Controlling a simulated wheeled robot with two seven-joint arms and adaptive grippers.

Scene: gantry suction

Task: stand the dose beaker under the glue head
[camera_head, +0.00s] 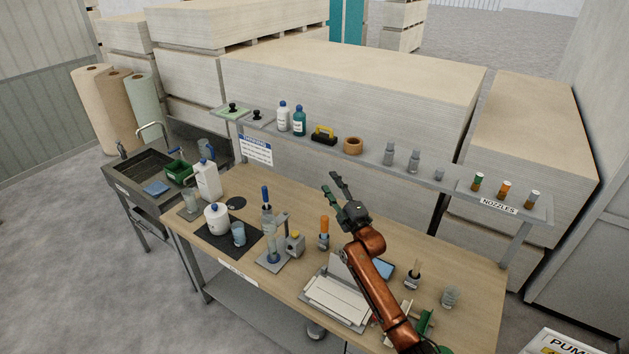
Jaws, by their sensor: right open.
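A clear beaker with a bluish tint (238,234) stands upright on the dark mat at the bench's left; I cannot tell if it is the dose beaker. Another clear beaker (450,297) stands at the right end. A small grey stand (270,262) with a post and a bluish cylinder is right of the mat; it may be the glue head's stand, but the details are too small to tell. My right gripper (329,181) is open and empty, raised over the back of the bench, apart from both beakers. My left gripper is out of view.
A white pot (216,218) and white jug (207,180) are at the left. An orange-topped tool (324,232) stands between the stand and my right arm. A white-topped tray (338,299) lies in front. A raised shelf (372,157) with bottles, tape and nozzles runs behind.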

